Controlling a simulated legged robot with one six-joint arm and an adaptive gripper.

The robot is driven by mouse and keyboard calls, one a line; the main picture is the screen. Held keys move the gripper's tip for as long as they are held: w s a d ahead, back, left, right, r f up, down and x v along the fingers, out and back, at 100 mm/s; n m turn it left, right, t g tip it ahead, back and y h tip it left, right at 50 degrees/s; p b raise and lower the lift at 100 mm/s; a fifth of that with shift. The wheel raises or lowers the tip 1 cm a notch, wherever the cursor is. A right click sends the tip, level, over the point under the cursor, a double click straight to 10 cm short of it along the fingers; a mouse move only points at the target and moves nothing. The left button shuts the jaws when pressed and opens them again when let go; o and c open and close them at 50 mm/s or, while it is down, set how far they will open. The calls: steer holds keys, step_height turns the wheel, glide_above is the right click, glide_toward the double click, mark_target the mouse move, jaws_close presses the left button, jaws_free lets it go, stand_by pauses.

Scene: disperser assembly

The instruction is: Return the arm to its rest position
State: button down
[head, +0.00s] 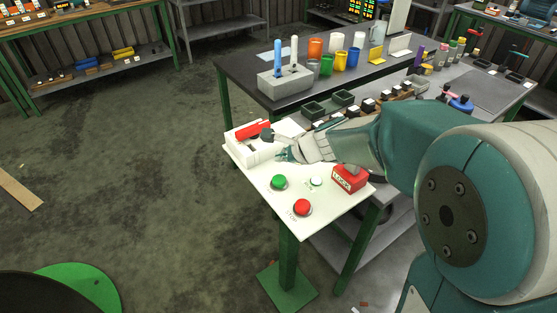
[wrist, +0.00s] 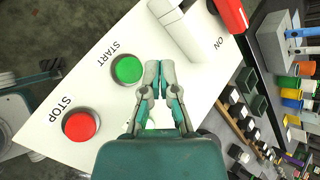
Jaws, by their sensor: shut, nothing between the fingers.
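My gripper (head: 286,154) is over the white control panel (head: 258,188), with its fingers together and nothing held. In the wrist view my gripper (wrist: 158,72) shows its fingertips beside the green START button (wrist: 128,69); I cannot tell the height above the panel. The arm reaches in from the right in the head view. The green button (head: 278,182) and the red STOP button (head: 302,207) sit at the panel's front. A white device with a red lever (head: 252,130) stands at the panel's back left, near the ON label in the wrist view.
A red lock block (head: 350,178) and a small white button (head: 316,181) are on the panel. The floor at left is mostly open.

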steer(key=shift+s+r, duration=0.1)
steer(key=s+d+r+n+h, duration=0.2)
steer(key=s+d+n, duration=0.2)
steer(key=s+n, duration=0.2)
steer(key=s+d+r+n+h, duration=0.2)
steer(key=s+d+n, duration=0.3)
steer(key=s, duration=0.5)
steer(key=s+d+r+n+h, duration=0.2)
steer(key=s+d+n, duration=0.3)
steer(key=s, duration=0.4)
steer(key=shift+r+n+g+h, duration=0.3)
steer(key=shift+r+n+g, duration=0.1)
steer(key=shift+r+n, duration=0.45)
